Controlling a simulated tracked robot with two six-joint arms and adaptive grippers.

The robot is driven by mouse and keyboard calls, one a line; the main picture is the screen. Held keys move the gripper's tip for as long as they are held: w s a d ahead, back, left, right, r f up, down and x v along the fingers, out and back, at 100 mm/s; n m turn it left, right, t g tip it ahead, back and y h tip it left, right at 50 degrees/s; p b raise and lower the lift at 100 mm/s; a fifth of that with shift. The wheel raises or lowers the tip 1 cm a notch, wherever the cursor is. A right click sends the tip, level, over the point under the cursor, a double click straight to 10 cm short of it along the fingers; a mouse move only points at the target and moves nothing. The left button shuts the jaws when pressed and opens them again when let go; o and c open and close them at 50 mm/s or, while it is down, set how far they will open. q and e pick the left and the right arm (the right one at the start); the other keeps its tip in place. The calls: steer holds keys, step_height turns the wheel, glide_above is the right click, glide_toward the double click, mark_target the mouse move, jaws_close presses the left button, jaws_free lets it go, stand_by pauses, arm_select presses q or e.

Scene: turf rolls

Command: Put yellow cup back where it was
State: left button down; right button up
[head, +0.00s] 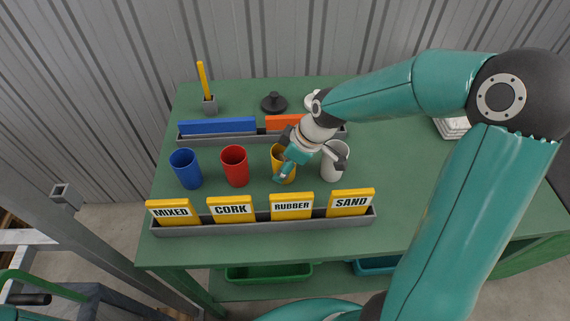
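The yellow cup (276,158) stands upright on the green table (420,205), between the red cup (235,166) and the white cup (337,164), behind the RUBBER sign (292,206). My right gripper (298,163) reaches down over the yellow cup and hides part of it. One finger lies in front of the cup's right side; another part reaches towards the white cup's rim. Whether the fingers are closed on the yellow cup cannot be made out. My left gripper is not in view.
A blue cup (186,168) stands at the row's left end. MIXED (172,212), CORK (231,209) and SAND (350,203) signs stand in the front rack. Behind are a blue block (217,127), an orange block (284,122) and a black lidded item (273,103).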

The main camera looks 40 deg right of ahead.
steer(key=o, duration=1.5)
steer(key=shift+s+f, duration=0.1)
steer(key=v, duration=1.2)
steer(key=shift+a, duration=0.1)
